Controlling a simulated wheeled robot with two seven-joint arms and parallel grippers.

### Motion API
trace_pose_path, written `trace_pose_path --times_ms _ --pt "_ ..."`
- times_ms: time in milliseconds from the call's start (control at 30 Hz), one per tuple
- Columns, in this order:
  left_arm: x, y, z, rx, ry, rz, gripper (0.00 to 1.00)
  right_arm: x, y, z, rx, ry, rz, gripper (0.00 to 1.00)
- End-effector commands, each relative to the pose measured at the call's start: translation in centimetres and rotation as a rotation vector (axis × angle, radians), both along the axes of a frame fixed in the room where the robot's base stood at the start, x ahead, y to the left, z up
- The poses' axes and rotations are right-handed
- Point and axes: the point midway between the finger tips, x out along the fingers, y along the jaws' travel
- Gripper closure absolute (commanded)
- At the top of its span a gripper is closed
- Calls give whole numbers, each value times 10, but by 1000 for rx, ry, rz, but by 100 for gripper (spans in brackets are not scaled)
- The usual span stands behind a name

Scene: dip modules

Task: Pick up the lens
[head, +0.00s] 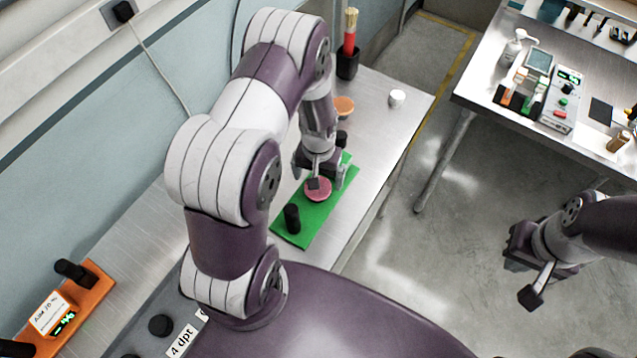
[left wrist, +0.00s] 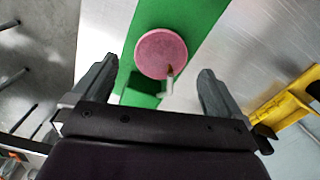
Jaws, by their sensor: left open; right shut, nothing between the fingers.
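A flat pink round disc (head: 318,193), the one I take for the lens, lies on a green mat (head: 308,222) on the steel bench. In the left wrist view the disc (left wrist: 161,53) lies flat, just beyond and between the fingertips, with a small brown-tipped piece in front of its near edge. My left gripper (head: 322,177) is over the mat beside the disc, partly covering it in the head view. It is open and empty, its fingers (left wrist: 150,82) apart in the wrist view. My right gripper (head: 532,277) is shut and empty, over the floor away from the bench.
A black upright cylinder (head: 292,218) stands on the mat's near end. An orange disc (head: 343,106), a white cup (head: 397,98) and a black brush holder (head: 347,64) are farther back. An orange holder (head: 90,300) is at lower left. The right table (head: 478,98) is across a floor gap.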

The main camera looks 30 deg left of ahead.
Motion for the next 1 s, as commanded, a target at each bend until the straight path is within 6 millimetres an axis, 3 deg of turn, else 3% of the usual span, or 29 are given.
trace_pose_path --times_ms 33,200,400,600,667,867,1000 --pt "-3 1 -3 -1 6 1 0 0 0 12 0 -1 0 100" --pt "-2 1 -29 0 0 0 0 0 0 14 0 -1 0 100" --pt "-1 1 -31 0 -1 -1 0 0 0 12 0 0 0 100" --pt "-1 1 -31 0 -2 -1 56 0 0 12 0 0 0 100" --pt "-1 1 -31 0 -2 -1 61 0 0 12 0 0 0 100" --pt "-1 1 -29 1 -3 -1 61 0 0 12 0 -1 0 100" --pt "1 1 -7 2 -9 -1 61 0 0 4 0 0 0 100"
